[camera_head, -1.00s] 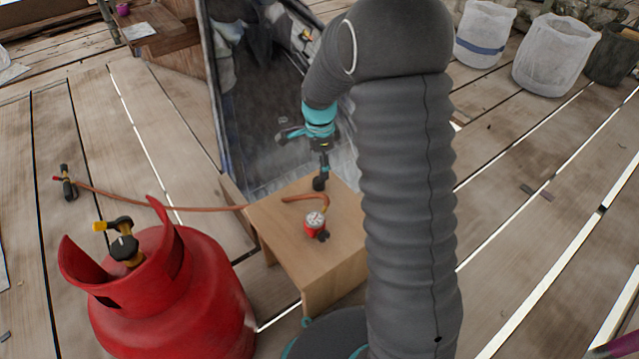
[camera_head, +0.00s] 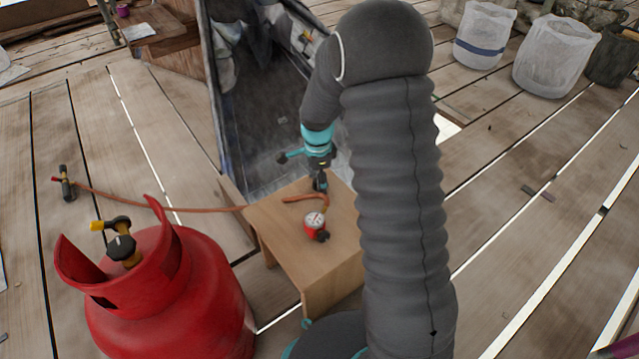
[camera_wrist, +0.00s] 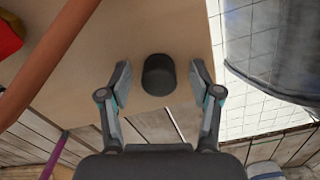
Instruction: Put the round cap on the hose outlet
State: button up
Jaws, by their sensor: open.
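A dark round cap (camera_wrist: 158,76), seen as a short black cylinder, stands on the wooden table (camera_wrist: 110,30) in the wrist view. My gripper (camera_wrist: 162,80) is open, with one finger on either side of the cap and a gap at each side. In the head view my gripper (camera_head: 319,186) is low over the table's far part, and the cap cannot be told from the fingers there. An orange hose (camera_wrist: 48,55) passes left of the gripper. A red fitting with a round dial (camera_head: 315,223) and a black end piece sits on the table; I cannot tell which part is the hose outlet.
A large red gas cylinder (camera_head: 170,300) stands left of the table. The hose (camera_head: 165,206) runs left to a valve (camera_head: 65,184) on the plank deck. A dark panel (camera_head: 255,120) rises behind the table. White bins (camera_head: 555,55) stand far right.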

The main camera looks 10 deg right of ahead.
jog(key=c, duration=1.2)
jog(key=shift+o, duration=0.2)
jog(key=shift+r, duration=0.1)
jog(key=shift+r, duration=0.1)
jog(key=shift+r, duration=0.7)
notch_tip(320, 180, up, 3)
jog(key=shift+f+p, duration=0.2)
jog(key=shift+p, duration=0.25)
jog(key=s+d+r, duration=0.6)
jog(key=s+d, duration=0.2)
jog(key=shift+s+r+p, duration=0.25)
jog(key=shift+r+p, duration=0.15)
jog(key=shift+p, duration=0.05)
jog(key=shift+f, duration=0.1)
